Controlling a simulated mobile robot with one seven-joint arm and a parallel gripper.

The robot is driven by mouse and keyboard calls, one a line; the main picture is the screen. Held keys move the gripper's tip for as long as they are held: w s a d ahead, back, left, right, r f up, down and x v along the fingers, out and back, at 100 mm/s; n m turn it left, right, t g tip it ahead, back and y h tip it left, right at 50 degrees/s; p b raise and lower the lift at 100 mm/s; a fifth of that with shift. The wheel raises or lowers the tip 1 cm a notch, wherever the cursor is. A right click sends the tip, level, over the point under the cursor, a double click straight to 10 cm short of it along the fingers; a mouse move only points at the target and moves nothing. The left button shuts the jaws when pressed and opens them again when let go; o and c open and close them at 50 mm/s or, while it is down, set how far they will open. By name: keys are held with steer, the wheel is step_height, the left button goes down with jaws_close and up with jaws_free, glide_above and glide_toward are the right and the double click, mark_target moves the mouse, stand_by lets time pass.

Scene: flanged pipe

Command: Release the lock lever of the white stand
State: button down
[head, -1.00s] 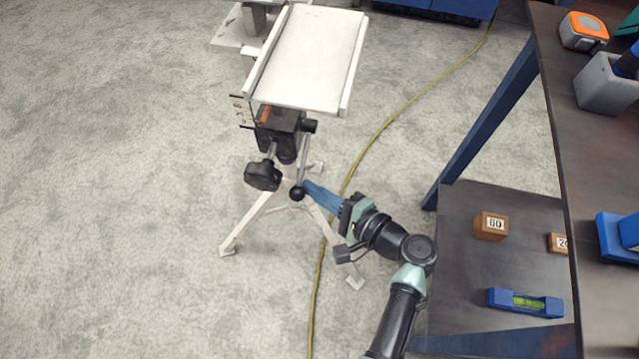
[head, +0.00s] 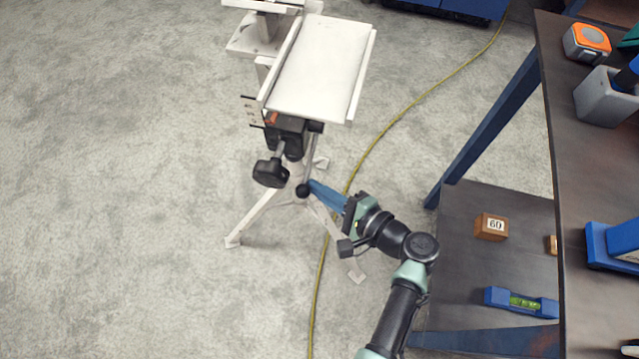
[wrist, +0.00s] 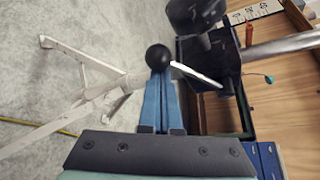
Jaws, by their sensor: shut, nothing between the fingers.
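The white stand (head: 318,68) has a flat tray top with side rails, a dark clamp head and splayed tripod legs. Its lock lever is a thin rod ending in a black ball (head: 303,190), hanging below the head's right side. In the wrist view the ball (wrist: 158,57) and pale rod (wrist: 195,74) are clear. My gripper (head: 313,187) comes from the right with its blue fingers shut and empty. In the wrist view the fingertips (wrist: 160,76) meet the ball's edge; whether they press on it I cannot tell. The fingers do not enclose the ball.
A black hand knob (head: 271,173) sits left of the lever. A dark workbench (head: 590,150) with a lower shelf (head: 460,260) stands at right, close to my arm. A yellow cable (head: 400,122) runs across the floor. The floor at left is clear.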

steer(key=shift+r, duration=0.25)
steer(key=r+p, duration=0.1)
steer(key=p, duration=0.1)
steer(key=r+m+g+p, duration=0.1)
steer(key=p, duration=0.2)
steer(key=shift+s+a+r, duration=0.15)
steer(key=shift+s+a, duration=0.05)
steer(key=shift+s, duration=0.2)
step_height(320, 180, up, 9)
steer(key=m+g+p, duration=0.4)
steer(key=m+p, duration=0.1)
steer(key=p, duration=0.9)
steer(key=shift+g+y, duration=0.3)
steer(key=shift+g, duration=0.1)
steer(key=shift+w, duration=0.1)
steer(key=shift+d+r, duration=0.1)
steer(key=p+v, duration=0.2)
steer(key=v, duration=1.1)
